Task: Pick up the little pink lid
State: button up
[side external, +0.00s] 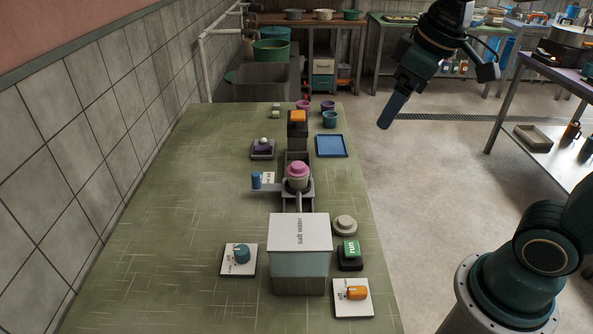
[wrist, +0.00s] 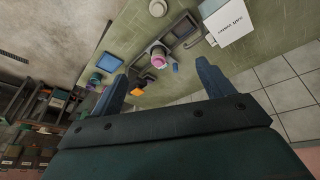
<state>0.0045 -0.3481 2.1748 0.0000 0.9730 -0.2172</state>
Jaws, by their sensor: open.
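My gripper (side external: 388,124) hangs high to the right of the table, well apart from the lid. In the wrist view its two blue fingers (wrist: 158,72) are spread with nothing between them.
The salt water tank (side external: 300,250) stands in front of the jar. A green run button (side external: 349,252), a round grey lid-like disc (side external: 345,224) and a blue tray (side external: 331,146) lie to the right. Knobs on white plates flank the tank. The table's left side (side external: 150,240) is clear.

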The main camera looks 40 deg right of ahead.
jog(key=w+f+n+g, duration=0.2)
jog(key=w+f+n, duration=0.1)
jog(key=w, duration=1)
jog(key=n+g, duration=0.2)
jog(key=n, duration=0.1)
send_over(298, 164)
notch_tip(298, 164, down, 10)
jog(key=shift+s+a+r, duration=0.15)
notch_tip(298, 164, down, 8)
jog(key=shift+f, duration=0.25)
jog(key=shift+f, duration=2.6)
